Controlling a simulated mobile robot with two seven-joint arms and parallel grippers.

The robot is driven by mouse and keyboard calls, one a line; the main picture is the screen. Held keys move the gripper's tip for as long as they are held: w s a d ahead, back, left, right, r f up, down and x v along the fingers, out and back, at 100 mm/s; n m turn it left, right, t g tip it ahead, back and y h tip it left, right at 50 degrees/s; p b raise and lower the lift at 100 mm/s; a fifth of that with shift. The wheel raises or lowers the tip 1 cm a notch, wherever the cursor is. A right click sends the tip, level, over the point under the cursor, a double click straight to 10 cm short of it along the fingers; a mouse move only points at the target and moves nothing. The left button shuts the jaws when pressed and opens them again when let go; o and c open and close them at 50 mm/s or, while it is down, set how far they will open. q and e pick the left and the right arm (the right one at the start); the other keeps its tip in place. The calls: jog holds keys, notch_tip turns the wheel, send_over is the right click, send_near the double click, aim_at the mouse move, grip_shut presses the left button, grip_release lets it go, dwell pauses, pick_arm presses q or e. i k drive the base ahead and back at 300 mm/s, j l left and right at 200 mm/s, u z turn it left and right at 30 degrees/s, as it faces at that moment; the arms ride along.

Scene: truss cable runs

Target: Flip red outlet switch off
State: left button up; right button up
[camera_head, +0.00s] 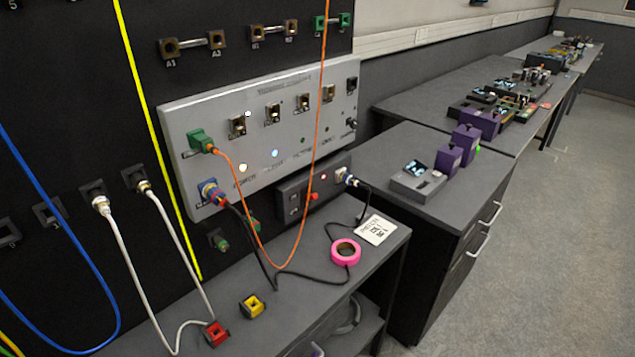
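A small red switch (313,197) sits on the front of a dark outlet box (328,181), below the large grey panel. It is too small to tell which way it is set. A black cable's plug (347,178) is in the socket at the box's right end. Small sockets show at the box's left end. Neither of my grippers is clearly in view, and nothing covers the switch.
The grey panel (290,90) carries a green plug (202,142) and a blue-red connector (211,193). Orange and black cables hang before it. Pink tape (345,252), a white card (376,228), a yellow block (252,306) and a red block (215,333) lie on the bench.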

aim_at(314, 196)
jog(key=k, duration=0.45)
jog(key=i+l+z, duration=0.1)
jog(key=i+l, duration=0.9)
jog(key=l, duration=0.15)
jog(key=i+l, duration=0.1)
jog(key=l, duration=0.15)
jog(key=i+l+z, duration=0.1)
jog(key=j, duration=0.1)
